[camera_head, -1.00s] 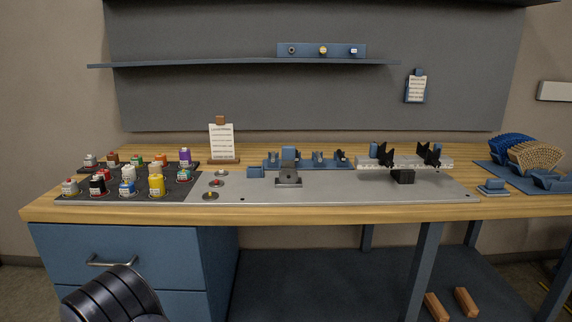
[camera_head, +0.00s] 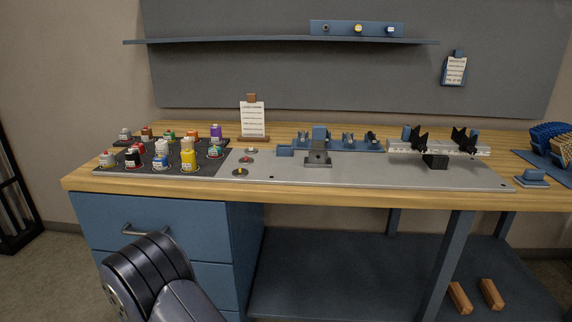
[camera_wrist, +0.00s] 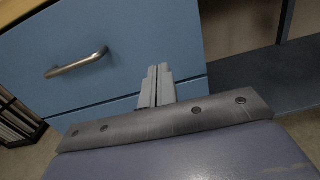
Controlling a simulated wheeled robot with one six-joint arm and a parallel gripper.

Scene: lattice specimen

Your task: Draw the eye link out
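I cannot pick out an eye link by sight in either view. Small blue holders (camera_head: 347,139) with dark parts stand on the bench behind a grey plate (camera_head: 400,174). A dark grey fixture (camera_head: 318,155) stands on the plate, with a blue block behind it. A rail with black clamps (camera_head: 437,147) is at the right. My gripper (camera_wrist: 157,72) shows in the wrist view in front of the blue drawer cabinet (camera_wrist: 125,45). Its two fingers are together, with nothing visible between them. It is below and away from the bench top. In the head view only my arm shows.
Several paint-like bottles (camera_head: 188,158) stand on a dark mat at the bench's left. A note stand (camera_head: 252,120) is behind the plate. A shelf (camera_head: 290,41) hangs above. The drawer handle (camera_wrist: 76,63) sticks out near my gripper. The plate's front middle is clear.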

